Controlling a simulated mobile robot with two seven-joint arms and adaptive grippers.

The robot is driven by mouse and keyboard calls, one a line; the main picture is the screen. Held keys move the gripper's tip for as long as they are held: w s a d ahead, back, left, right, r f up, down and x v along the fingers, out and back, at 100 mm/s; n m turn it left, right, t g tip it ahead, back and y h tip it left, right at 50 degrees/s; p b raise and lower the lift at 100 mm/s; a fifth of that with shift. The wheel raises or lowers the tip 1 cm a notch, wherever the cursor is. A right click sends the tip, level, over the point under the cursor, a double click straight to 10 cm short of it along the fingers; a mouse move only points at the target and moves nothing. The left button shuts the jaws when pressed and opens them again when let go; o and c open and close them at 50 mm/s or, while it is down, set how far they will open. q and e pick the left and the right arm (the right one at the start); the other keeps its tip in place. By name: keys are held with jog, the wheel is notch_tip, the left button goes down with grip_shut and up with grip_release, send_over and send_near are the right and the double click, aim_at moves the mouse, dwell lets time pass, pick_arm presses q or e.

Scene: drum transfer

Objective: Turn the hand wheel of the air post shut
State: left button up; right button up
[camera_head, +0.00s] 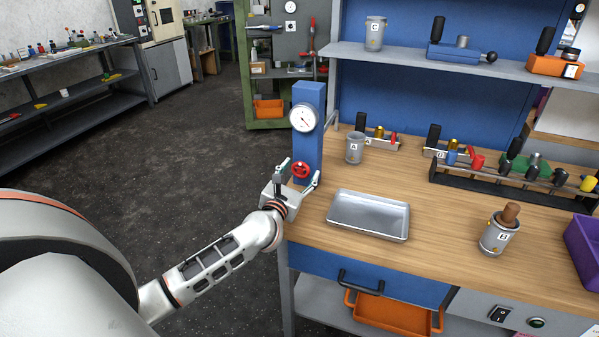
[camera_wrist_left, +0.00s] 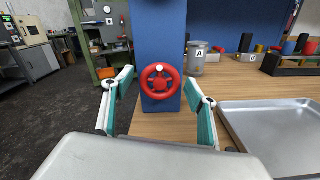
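The red hand wheel (camera_head: 300,169) sits on the front of the blue air post (camera_head: 309,130), below a round white gauge (camera_head: 303,118). The post stands at the left end of the wooden bench. My left gripper (camera_head: 298,181) is open in front of the wheel, its fingers apart to either side. In the left wrist view, the wheel (camera_wrist_left: 160,81) shows whole and a little above the middle, between and beyond the two open fingers (camera_wrist_left: 158,108). No finger clearly touches it. My right gripper is not in view.
A metal tray (camera_head: 336,221) lies on the bench to the right of my left gripper. Can A (camera_head: 355,148) stands right of the post, and can B (camera_head: 497,236) farther right. A black rack (camera_head: 490,188) holds several tools. The floor left of the bench is clear.

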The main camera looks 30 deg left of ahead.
pick_arm(q)
jog(key=v, duration=1.2)
dwell(0.6)
